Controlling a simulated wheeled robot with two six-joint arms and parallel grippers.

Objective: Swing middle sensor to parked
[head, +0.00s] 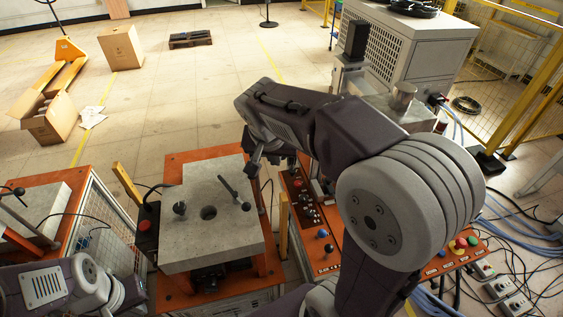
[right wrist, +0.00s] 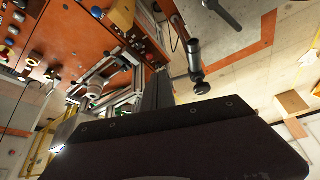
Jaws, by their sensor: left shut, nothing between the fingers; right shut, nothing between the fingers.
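The middle station is a pale grey block (head: 192,242) with a dark round hole (head: 208,212) in its top. A dark rod (head: 229,185), which looks like the middle sensor, lies slanted on the block to the right of the hole. My right gripper (head: 254,167) is shut and empty just beyond the block's right edge, apart from the rod. In the right wrist view, its dark fingers (right wrist: 157,90) are beside a round-ended post (right wrist: 195,65). My left gripper (head: 135,290) is shut and empty at lower left.
An orange control panel (head: 325,262) with buttons and joysticks lies right of the block, partly behind my right arm. Another grey block (head: 35,208) stands at far left. A white cabinet (head: 430,45) stands at the back right. Yellow posts (head: 126,184) flank the station.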

